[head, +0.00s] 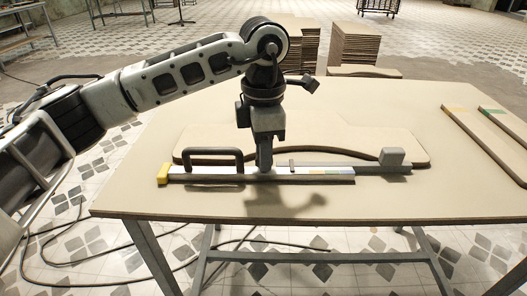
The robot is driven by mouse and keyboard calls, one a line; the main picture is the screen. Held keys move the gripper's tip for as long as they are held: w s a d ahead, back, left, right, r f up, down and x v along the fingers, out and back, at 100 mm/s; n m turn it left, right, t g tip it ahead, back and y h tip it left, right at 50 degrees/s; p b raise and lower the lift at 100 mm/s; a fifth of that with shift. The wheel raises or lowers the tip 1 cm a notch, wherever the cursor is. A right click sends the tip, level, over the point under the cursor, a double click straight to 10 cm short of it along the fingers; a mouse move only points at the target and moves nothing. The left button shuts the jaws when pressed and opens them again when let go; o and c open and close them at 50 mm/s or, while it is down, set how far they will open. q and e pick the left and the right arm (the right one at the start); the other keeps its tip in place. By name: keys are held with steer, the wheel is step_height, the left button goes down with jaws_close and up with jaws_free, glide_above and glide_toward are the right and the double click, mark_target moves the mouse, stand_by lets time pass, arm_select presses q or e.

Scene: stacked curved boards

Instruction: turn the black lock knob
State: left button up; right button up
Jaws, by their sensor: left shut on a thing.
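A long grey measuring bar (315,175) lies along the front of the table, with a yellow end (163,174), a black handle (213,151) and a grey block (391,156) at its right end. My left gripper (264,168) points straight down onto the bar, just right of the handle. Its fingers are shut at the bar's top, where the black lock knob is hidden between them. I cannot tell the knob's angle. My right gripper is not in view.
A curved board (345,138) lies flat behind the bar on the table (230,207). Two narrow boards with coloured marks (487,140) lie at the right. Stacks of boards (354,45) stand on the floor behind. The table's front strip is clear.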

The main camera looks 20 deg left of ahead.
arm_select(q)
steer(key=n, duration=0.3)
steer(key=shift+n, duration=0.4)
steer(key=n+b, duration=0.1)
steer(key=n, duration=0.3)
steer(key=shift+r+n, duration=0.1)
steer(key=shift+n, duration=0.3)
steer(key=o, duration=1)
step_height(320, 180, up, 16)
steer(key=shift+f+p, duration=0.1)
steer(key=shift+p, duration=1)
